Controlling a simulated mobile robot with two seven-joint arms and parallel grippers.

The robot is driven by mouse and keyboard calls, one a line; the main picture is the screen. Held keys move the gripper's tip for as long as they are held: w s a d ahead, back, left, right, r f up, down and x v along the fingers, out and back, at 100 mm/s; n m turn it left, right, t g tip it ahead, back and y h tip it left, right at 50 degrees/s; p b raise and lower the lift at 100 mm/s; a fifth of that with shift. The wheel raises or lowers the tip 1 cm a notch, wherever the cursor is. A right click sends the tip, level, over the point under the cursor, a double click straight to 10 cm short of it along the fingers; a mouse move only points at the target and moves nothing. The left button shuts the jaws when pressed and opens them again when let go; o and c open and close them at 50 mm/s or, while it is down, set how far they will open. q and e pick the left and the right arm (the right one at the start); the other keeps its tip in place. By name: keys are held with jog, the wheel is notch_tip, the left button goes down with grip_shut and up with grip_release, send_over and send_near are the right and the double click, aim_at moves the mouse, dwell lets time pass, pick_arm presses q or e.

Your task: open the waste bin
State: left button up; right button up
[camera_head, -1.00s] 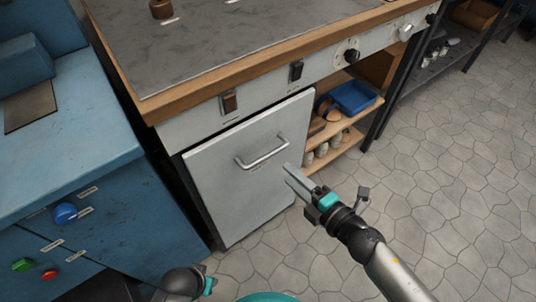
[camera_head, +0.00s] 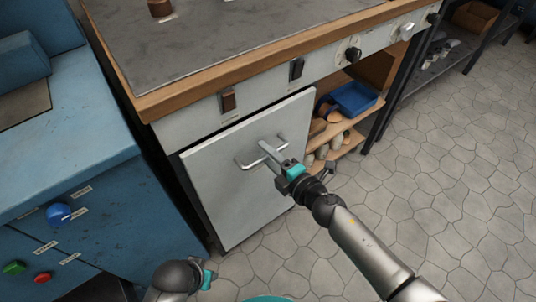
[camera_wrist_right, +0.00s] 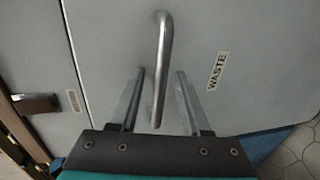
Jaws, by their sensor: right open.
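The waste bin's flat grey front (camera_head: 225,195) sits under the workbench and looks shut. A metal bar handle (camera_head: 247,165) crosses its upper part. In the right wrist view the handle (camera_wrist_right: 163,45) runs between the fingers, and a WASTE label (camera_wrist_right: 217,70) is right of it. My right gripper (camera_head: 264,146) is open at the handle, one finger on either side (camera_wrist_right: 159,78), with visible gaps. My left arm's end (camera_head: 206,277) shows at the bottom of the head view; its fingers cannot be made out.
A blue cabinet (camera_head: 110,215) with coloured knobs stands close on the left. Right of the bin front are open wooden shelves (camera_head: 345,140) with a blue tray (camera_head: 353,97). Switches and knobs line the bench edge above. The tiled floor (camera_head: 450,190) on the right is clear.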

jog(key=shift+c, duration=0.2)
grip_shut()
dwell(1.1)
